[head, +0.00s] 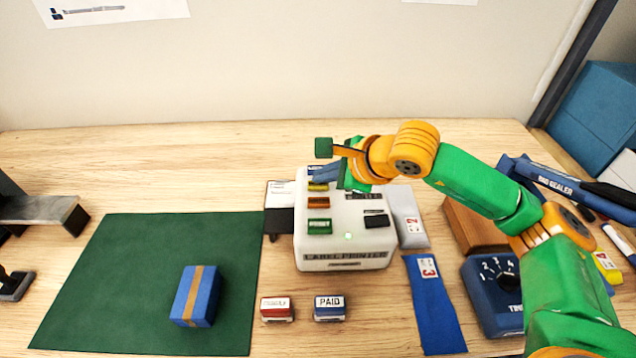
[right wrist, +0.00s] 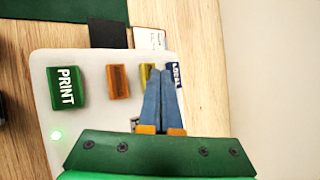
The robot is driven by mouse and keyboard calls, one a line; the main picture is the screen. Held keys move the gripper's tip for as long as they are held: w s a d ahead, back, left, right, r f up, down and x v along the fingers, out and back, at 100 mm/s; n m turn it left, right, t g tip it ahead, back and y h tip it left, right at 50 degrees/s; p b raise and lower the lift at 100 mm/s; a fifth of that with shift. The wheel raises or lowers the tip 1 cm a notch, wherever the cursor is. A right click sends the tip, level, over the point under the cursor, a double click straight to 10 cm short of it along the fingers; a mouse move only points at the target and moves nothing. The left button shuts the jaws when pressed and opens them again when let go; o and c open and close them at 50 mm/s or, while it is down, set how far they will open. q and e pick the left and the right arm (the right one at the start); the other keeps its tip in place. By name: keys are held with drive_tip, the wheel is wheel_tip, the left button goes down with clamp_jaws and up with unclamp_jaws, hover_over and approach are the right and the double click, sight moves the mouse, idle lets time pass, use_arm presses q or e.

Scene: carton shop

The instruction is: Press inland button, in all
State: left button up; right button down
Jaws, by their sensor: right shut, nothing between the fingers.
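The white label printer (head: 345,240) stands mid-table with a column of buttons on its left side: blue (head: 314,170), yellow (head: 318,187), orange (head: 318,202) and green PRINT (head: 319,227). In the right wrist view the green button (right wrist: 67,87), orange button (right wrist: 118,81), yellow button (right wrist: 146,74) and blue button (right wrist: 172,72) show in a row. I cannot read which one is inland. My right gripper (right wrist: 165,62) is shut and empty, its blue fingertips over the yellow and blue end, partly hiding both. I cannot tell whether they touch. My left gripper is out of view.
A green mat (head: 140,270) with a blue taped box (head: 196,295) lies left. Two stamps (head: 277,309) (head: 330,308) stand in front of the printer. A blue strip (head: 434,300), a dial timer (head: 492,290) and a bag sealer (head: 560,180) are right.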

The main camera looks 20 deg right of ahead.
sight(323, 186)
drive_tip(key=shift+f+b, duration=0.3)
drive_tip(key=shift+b, duration=0.05)
idle(0.6)
drive_tip(key=shift+r+p, duration=0.5)
drive_tip(key=shift+r, duration=0.4)
drive_tip(key=shift+r, duration=0.1)
drive_tip(key=shift+r+p, duration=1.7)
drive_tip(key=shift+r, duration=0.8)
drive_tip(key=shift+f, duration=0.1)
